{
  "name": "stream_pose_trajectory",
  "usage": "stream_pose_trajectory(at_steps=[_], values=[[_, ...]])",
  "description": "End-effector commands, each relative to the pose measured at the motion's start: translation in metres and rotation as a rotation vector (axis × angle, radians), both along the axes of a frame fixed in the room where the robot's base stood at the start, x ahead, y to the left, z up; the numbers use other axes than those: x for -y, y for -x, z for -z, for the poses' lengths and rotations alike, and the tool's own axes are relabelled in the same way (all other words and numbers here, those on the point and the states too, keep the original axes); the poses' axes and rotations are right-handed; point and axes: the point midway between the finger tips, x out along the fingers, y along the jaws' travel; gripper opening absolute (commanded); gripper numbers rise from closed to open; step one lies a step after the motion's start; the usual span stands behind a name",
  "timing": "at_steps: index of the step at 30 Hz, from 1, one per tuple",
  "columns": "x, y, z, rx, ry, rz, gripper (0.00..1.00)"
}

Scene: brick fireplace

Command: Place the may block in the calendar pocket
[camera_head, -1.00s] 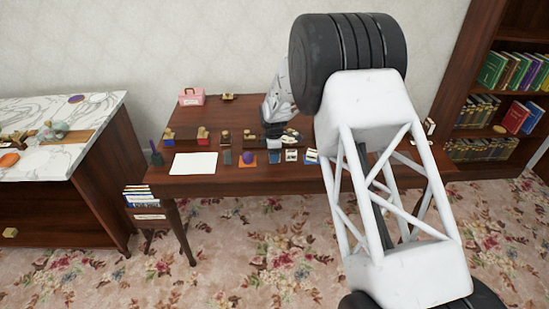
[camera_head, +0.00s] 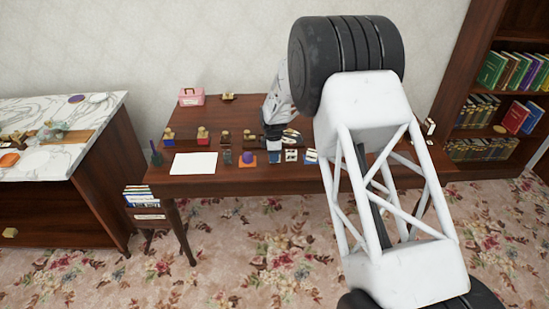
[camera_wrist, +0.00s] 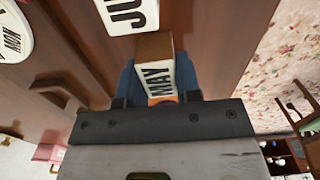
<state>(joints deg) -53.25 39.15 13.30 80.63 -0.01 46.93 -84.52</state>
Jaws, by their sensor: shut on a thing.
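The may block (camera_wrist: 160,68), white with black "MAY" lettering and a brown wooden side, sits between the blue fingers of my gripper (camera_wrist: 157,84) in the wrist view. My gripper is shut on it. In the head view my gripper (camera_head: 272,132) is low over the dark wooden table, partly hidden by my arm, and the block cannot be made out there. Another white block (camera_wrist: 127,14) with "JU" showing lies just beyond the may block in the wrist view, cut off by the frame edge. I cannot make out the calendar pocket clearly in either view.
The table (camera_head: 225,185) holds a white sheet (camera_head: 194,163), a pink box (camera_head: 191,97), several stamps and small cards near my gripper. A round white "MON" piece (camera_wrist: 13,32) shows in the wrist view. A marble-topped cabinet (camera_head: 100,110) stands left, a bookcase right.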

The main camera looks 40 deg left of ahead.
Motion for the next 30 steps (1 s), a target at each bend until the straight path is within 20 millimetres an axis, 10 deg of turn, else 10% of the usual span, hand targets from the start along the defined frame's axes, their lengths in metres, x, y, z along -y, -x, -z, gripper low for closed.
stream_pose_trajectory(at_steps=[30], values=[[0.022,0.017,-0.039,0.0,0.0,0.0,0.05]])
